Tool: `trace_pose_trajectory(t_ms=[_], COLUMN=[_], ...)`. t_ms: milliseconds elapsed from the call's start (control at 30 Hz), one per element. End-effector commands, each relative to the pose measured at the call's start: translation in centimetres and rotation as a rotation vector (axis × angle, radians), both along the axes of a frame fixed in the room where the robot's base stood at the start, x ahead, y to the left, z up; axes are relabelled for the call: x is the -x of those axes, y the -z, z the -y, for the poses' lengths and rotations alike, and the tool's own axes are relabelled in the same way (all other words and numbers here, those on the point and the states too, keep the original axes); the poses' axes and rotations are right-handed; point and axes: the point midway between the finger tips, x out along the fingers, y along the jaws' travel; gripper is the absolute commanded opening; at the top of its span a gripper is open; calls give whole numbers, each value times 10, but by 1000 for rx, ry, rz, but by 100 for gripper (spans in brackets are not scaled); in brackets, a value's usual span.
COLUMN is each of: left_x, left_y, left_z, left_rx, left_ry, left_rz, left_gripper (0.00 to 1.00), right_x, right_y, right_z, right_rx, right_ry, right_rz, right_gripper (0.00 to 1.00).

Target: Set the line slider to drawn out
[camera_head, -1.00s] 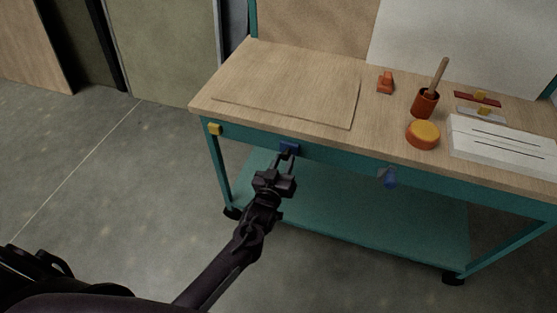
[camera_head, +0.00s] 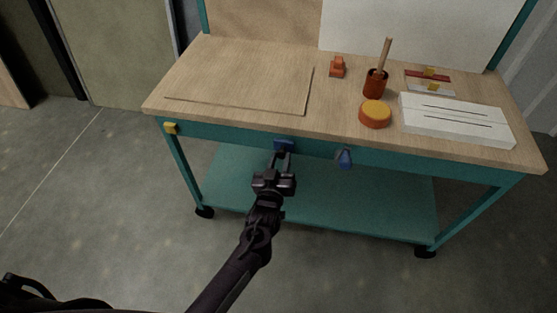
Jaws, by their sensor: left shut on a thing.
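The line slider appears to be the small blue block (camera_head: 285,145) on the teal front rail (camera_head: 225,136) of the workbench. It sits between the yellow block (camera_head: 170,128) at the rail's left end and a blue knob-like piece (camera_head: 344,158) to its right, nearer the blue piece. My left gripper (camera_head: 281,157) reaches up from below, with its fingers shut on the blue block. The fingers partly hide its lower edge. My right gripper is not in view.
On the wooden top (camera_head: 235,70) stand an orange-red piece (camera_head: 338,67), a red cup with a wooden handle (camera_head: 376,83), an orange-yellow round piece (camera_head: 375,114) and a white slotted block (camera_head: 455,120). A teal lower shelf (camera_head: 350,200) lies beneath. The floor in front is clear.

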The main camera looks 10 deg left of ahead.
Motion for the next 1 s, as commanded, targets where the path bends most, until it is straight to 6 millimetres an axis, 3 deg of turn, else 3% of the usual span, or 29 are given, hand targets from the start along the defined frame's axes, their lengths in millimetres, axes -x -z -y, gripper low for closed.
trace_pose_trajectory(t_ms=[33, 167, 500, 1000], left_x=[0, 0, 4, 73], left_y=[0, 0, 1, 1], left_z=[1, 0, 0, -2], left_rx=[1, 1, 0, 1], left_ry=[1, 1, 0, 1], left_rz=[0, 0, -1, -1], left_gripper=[32, 49, 50, 50], right_x=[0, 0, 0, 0], right_y=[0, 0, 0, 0], right_z=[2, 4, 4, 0], right_rx=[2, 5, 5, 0], right_ry=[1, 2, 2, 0], right_rz=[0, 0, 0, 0], right_gripper=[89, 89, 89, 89])
